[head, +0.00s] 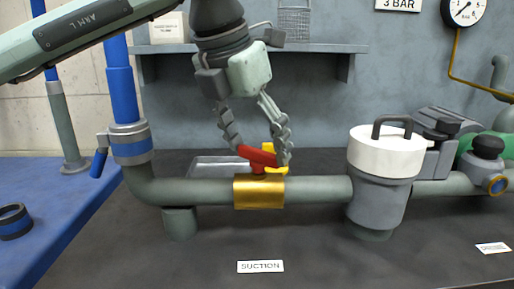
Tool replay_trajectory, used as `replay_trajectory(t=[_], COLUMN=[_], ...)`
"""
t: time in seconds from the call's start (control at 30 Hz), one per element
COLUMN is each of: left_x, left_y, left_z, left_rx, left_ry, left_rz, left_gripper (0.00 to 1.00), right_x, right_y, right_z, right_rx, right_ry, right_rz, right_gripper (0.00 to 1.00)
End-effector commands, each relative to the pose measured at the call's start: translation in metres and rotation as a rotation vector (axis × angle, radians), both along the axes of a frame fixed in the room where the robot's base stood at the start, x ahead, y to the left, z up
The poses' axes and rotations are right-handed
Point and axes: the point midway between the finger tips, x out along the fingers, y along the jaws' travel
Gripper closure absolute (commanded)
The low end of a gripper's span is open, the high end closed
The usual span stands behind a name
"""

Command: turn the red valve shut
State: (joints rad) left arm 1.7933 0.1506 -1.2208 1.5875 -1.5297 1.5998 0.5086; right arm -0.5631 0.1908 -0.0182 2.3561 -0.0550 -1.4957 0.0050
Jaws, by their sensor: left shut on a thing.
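The red valve (257,156) has a short red handle on top of a brass body (259,193) in the grey pipe. The handle lies nearly along the pipe, slightly slanted down to the right. Yellow parts (276,170) show beside and behind it. My left gripper (259,154) reaches down from above and is shut on the red handle, one finger at each end. The right finger hides part of the handle's right end. My right gripper is not in view.
The grey pipe (325,188) runs to a white-lidded strainer (387,153) on the right. A blue-handled valve (99,162) stands at left. A metal tray (212,166) lies behind the pipe. A "SUCTION" label (260,267) lies in front. A shelf (325,48) is on the wall behind.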

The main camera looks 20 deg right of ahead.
Motion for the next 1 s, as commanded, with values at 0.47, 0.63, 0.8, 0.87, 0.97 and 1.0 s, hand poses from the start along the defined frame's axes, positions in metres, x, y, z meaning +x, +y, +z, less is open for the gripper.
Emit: replay_trajectory(t=[0.47,0.63,0.8,0.87,0.97,1.0], left_x=[0.003,0.004,0.005,0.004,0.005,0.005], left_y=[0.001,0.001,0.001,0.001,0.001,0.001], left_z=[0.003,0.003,0.003,0.002,0.002,0.002], left_rx=[-0.001,-0.002,0.0,0.0,0.0,0.0], left_ry=[0.005,0.005,0.003,0.003,0.003,0.002], left_rz=[-0.447,-0.595,-0.72,-0.756,-0.805,-0.822], left_gripper=[0.58,0.58,0.58,0.58,0.58,0.58], right_x=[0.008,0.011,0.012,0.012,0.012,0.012], right_y=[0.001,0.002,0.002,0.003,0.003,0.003], right_z=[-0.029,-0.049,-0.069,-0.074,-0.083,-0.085], right_rx=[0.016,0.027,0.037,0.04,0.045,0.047], right_ry=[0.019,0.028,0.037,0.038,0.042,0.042], right_rz=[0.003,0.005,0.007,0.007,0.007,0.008], right_gripper=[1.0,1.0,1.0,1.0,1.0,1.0])
